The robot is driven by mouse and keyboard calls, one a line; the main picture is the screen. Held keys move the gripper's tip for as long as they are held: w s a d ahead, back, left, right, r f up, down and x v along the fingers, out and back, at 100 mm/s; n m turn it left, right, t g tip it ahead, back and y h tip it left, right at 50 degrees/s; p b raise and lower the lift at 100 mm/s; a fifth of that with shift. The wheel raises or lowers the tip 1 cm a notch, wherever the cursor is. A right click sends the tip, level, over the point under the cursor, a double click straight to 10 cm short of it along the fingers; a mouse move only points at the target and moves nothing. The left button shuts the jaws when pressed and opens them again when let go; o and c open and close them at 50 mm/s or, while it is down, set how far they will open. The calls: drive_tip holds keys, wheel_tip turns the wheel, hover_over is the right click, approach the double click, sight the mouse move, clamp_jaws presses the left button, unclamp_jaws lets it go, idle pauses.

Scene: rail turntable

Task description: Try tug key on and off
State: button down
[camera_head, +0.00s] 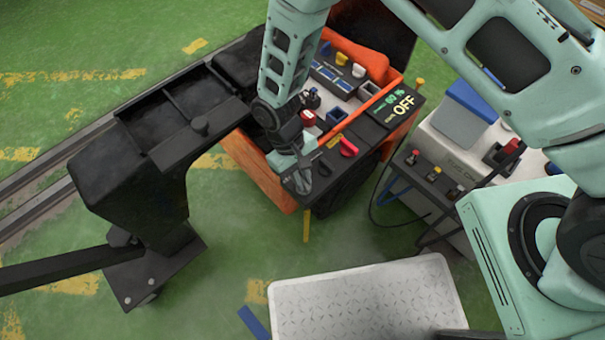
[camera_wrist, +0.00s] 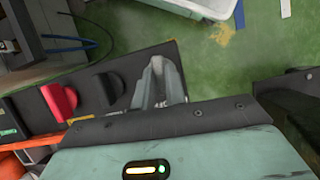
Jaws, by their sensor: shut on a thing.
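The orange tug (camera_head: 262,172) stands in the upper middle of the head view, with a dark control panel (camera_head: 372,130) along its near edge. The fingers hide almost all of the key. In the wrist view, my closed fingers (camera_wrist: 158,88) are against the panel beside a black knob (camera_wrist: 104,90). A red knob (camera_wrist: 59,101) is farther left; it also shows in the head view (camera_head: 348,146).
A black metal frame (camera_head: 160,165) and rails (camera_head: 40,190) lie left of the tug. A white bench (camera_head: 445,150) with switches stands to the right. A pale textured platform (camera_head: 365,295) is in front. Green floor is open between the tug and platform.

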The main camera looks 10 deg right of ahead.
drive_tip(key=shift+n, duration=0.4)
drive_tip(key=c, duration=1.4)
unclamp_jaws()
drive_tip(key=shift+c, duration=0.2)
drive_tip(key=p+v, duration=0.3)
drive_tip(key=v, duration=1.4)
drive_tip(key=shift+a+r, duration=0.15)
drive_tip(key=shift+r, duration=0.1)
drive_tip(key=shift+s, duration=0.15)
